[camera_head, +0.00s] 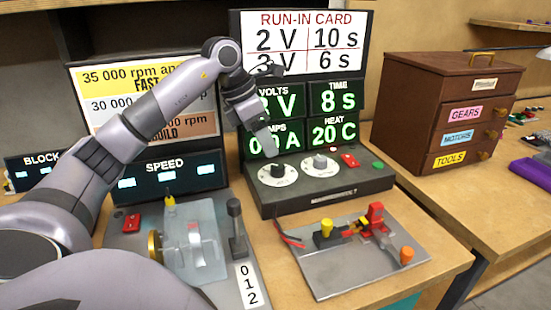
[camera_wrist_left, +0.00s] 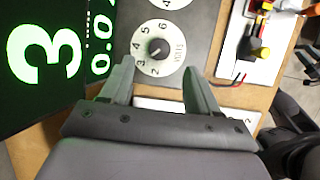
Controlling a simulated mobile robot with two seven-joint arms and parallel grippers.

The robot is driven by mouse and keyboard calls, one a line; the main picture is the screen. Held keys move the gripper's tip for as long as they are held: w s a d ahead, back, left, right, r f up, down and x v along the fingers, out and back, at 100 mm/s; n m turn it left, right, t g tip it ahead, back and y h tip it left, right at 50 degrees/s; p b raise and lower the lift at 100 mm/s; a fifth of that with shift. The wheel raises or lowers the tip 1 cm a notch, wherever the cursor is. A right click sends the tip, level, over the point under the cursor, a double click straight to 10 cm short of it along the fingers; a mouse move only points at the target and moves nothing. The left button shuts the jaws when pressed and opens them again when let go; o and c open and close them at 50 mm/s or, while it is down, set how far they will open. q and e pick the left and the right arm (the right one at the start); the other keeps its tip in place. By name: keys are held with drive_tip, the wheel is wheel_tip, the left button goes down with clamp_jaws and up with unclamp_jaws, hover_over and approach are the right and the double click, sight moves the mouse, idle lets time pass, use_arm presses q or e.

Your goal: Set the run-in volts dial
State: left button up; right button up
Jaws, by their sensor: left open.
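The volts dial (camera_head: 278,173) is a round white scale with a dark centre knob, on the left of the grey control box. The green volts display (camera_head: 290,99) is partly hidden by my arm, and a large 3 (camera_wrist_left: 45,55) shows in the wrist view. My left gripper (camera_head: 268,138) is open above and behind the dial. Its fingers (camera_wrist_left: 158,75) stand on both sides of the dial's lower edge, empty.
The run-in card (camera_head: 310,38) reads 2 V 10 s and 3 V 6 s. A second dial (camera_head: 320,166), a red button (camera_head: 350,160) and a green button (camera_head: 378,165) sit right of the volts dial. A motor jig plate (camera_head: 330,270) lies in front. A drawer chest (camera_head: 440,105) stands at right.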

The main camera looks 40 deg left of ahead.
sight(277, 166)
use_arm(q)
drive_tip(key=shift+x, duration=3.5)
drive_tip(key=c, duration=1)
